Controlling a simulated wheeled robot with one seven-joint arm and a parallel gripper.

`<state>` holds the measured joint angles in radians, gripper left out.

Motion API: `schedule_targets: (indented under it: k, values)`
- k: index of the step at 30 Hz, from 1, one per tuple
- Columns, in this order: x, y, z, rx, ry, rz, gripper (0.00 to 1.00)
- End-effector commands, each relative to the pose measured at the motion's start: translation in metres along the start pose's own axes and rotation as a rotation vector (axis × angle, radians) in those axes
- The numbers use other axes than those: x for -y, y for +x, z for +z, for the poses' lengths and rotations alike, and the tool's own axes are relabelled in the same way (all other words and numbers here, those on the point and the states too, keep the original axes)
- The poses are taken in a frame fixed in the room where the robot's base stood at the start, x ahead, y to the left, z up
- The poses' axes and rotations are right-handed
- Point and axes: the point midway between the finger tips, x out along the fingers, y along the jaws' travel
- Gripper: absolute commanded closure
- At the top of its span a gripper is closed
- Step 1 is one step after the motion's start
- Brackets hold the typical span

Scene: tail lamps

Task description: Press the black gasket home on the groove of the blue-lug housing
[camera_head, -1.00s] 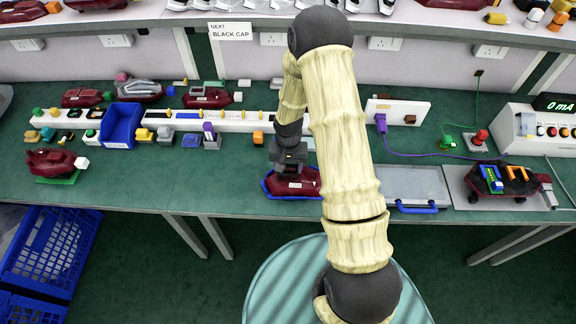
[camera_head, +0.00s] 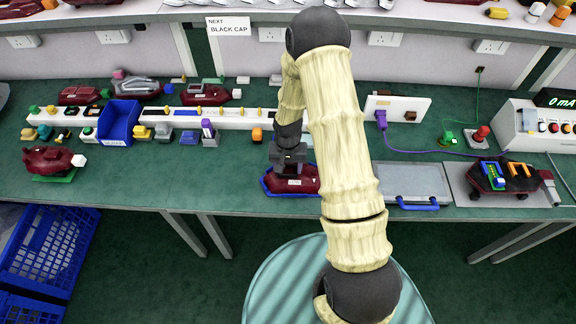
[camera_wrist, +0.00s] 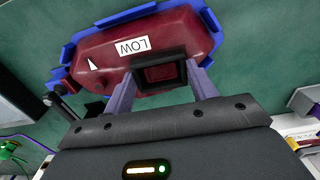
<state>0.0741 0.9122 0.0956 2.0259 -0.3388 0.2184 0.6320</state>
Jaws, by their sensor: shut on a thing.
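A dark red housing (camera_head: 308,187) with a white "LOW" label sits in a blue edging or cradle (camera_wrist: 69,52) on the green bench. It fills the top of the wrist view (camera_wrist: 190,33). My gripper (camera_head: 288,168) points down over it. In the wrist view, my gripper's two grey fingers (camera_wrist: 161,78) are shut on the sides of a square black gasket (camera_wrist: 144,61). The gasket frames a dark red square on the housing. I cannot tell whether the gasket is fully seated. In the head view my gripper hides the gasket.
A grey plate with a blue handle (camera_head: 418,206) lies to the right, then a board with a dark red unit (camera_head: 500,180). A blue bin (camera_head: 118,122) and a white rail (camera_head: 235,118) with small parts stand behind left. Another red housing (camera_head: 48,160) sits far left.

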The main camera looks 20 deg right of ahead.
Motion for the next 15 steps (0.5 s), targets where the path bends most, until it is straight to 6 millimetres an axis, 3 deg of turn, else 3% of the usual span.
schedule_targets:
  k: [14, 15]
  values:
    - [0.0004, 0.0008, 0.0001, 0.000, -0.001, -0.001, 0.63]
    - [0.0004, 0.0008, 0.0000, 0.000, -0.001, -0.001, 0.37]
